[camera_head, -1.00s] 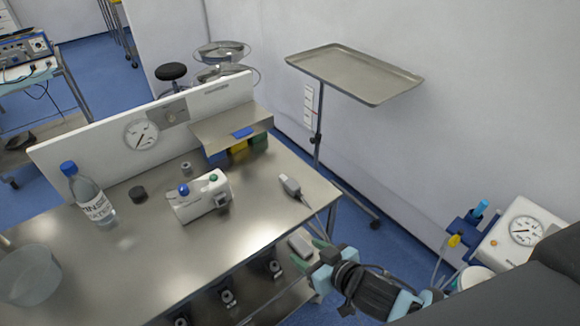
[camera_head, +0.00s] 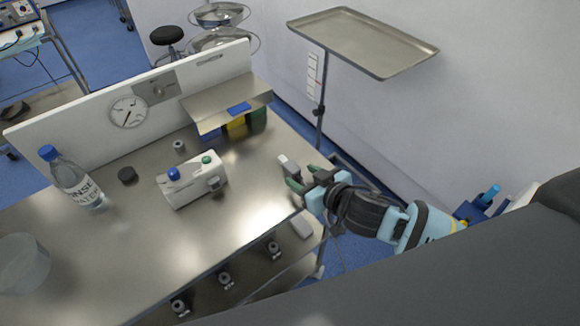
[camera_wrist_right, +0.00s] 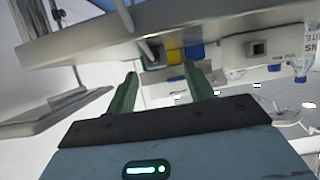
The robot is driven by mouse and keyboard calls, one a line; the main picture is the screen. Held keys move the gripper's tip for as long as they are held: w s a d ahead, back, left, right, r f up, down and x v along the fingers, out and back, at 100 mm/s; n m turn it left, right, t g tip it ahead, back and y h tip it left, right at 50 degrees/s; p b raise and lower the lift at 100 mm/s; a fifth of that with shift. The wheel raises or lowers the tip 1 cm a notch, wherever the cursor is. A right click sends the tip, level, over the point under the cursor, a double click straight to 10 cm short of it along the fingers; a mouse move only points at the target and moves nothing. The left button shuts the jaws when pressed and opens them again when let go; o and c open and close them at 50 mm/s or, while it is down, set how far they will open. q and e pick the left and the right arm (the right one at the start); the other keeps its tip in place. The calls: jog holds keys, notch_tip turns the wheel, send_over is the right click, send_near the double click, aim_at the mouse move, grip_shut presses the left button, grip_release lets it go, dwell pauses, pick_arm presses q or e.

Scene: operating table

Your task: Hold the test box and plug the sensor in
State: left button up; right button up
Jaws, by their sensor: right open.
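The test box (camera_head: 205,187), white with a blue and a green knob, stands on the metal table. The right wrist view shows the box (camera_wrist_right: 235,62) with a dark square socket. The sensor (camera_head: 284,160), a small pale grey plug, lies near the table's right edge. My right gripper (camera_head: 293,178) is open, its green fingers just beside the sensor, which they partly hide. In the right wrist view the fingers (camera_wrist_right: 161,73) are apart and point toward the table edge, with a grey piece, likely the sensor (camera_wrist_right: 149,50), ahead of them. My left gripper is not in view.
A water bottle (camera_head: 72,182), a clear bowl (camera_head: 22,265) and a small black cylinder (camera_head: 127,175) stand on the left of the table. A metal shelf (camera_head: 220,104) over coloured bins is at the back. A tray stand (camera_head: 365,42) stands behind. The table between box and sensor is clear.

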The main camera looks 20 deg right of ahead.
aim_at(297, 172)
jog(key=shift+x, duration=2.6)
jog(key=shift+d, duration=0.15)
jog(key=shift+c, duration=0.4)
jog(key=c, duration=1)
